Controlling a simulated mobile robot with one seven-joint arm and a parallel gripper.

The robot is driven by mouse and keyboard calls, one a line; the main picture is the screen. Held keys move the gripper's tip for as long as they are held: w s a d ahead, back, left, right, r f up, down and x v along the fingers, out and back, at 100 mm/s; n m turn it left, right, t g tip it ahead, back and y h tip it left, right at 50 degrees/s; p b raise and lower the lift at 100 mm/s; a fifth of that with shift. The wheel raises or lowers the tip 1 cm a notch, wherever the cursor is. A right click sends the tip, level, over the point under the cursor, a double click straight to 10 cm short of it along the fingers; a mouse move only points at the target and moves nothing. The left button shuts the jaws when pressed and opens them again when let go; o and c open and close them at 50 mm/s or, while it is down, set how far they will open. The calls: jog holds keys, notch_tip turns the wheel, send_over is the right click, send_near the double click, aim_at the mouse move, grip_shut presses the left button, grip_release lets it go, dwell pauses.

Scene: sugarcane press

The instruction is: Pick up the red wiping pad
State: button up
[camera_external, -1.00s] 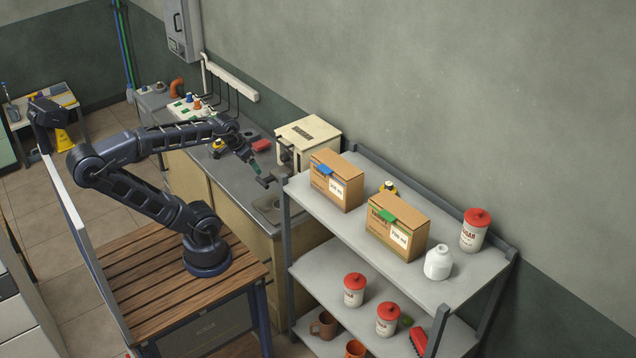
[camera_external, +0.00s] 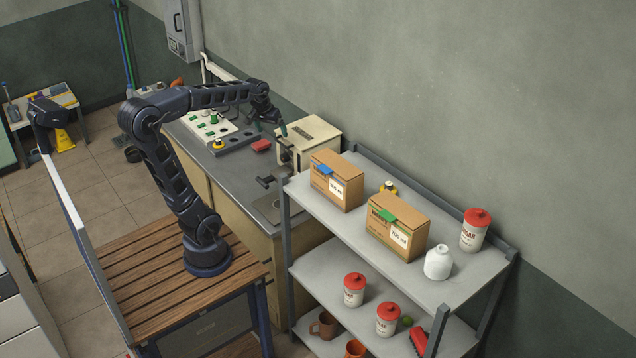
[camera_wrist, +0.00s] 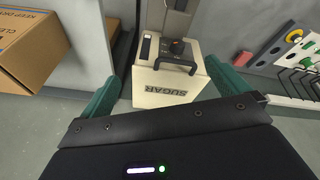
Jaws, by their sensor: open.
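The red wiping pad (camera_external: 261,145) lies on the grey counter, left of the cream press box and beside the grey strip with a yellow button. My gripper (camera_external: 283,131) is above the counter just left of the cream box, up and to the right of the pad, and holds nothing. In the wrist view its two green fingers (camera_wrist: 168,92) are spread apart, with the cream box marked SUGAR (camera_wrist: 172,88) between and beyond them.
The cream box (camera_external: 313,132) stands close beside my gripper. A control panel (camera_external: 209,121) with buttons lies left of the pad. The sink (camera_external: 268,208) and tap are nearer. A shelf (camera_external: 335,214) with cartons (camera_external: 337,181) stands at right. The counter between pad and sink is clear.

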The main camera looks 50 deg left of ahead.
jog(key=w+a+f+n, duration=0.2)
jog(key=w+a+n, duration=0.1)
jog(key=w+a, duration=0.75)
jog(key=n+g, duration=0.3)
jog(key=n, duration=0.7)
send_over(261, 143)
notch_tip(261, 143, down, 30)
jog(key=f, duration=0.5)
jog(key=shift+s+a, duration=0.15)
jog(key=shift+a, duration=0.05)
jog(key=shift+w+d+f, duration=0.1)
jog(key=shift+f, duration=1.35)
jog(key=shift+w+d+f, duration=0.1)
jog(key=shift+f, duration=1.35)
jog(key=shift+c, duration=0.4)
jog(key=c, duration=0.7)
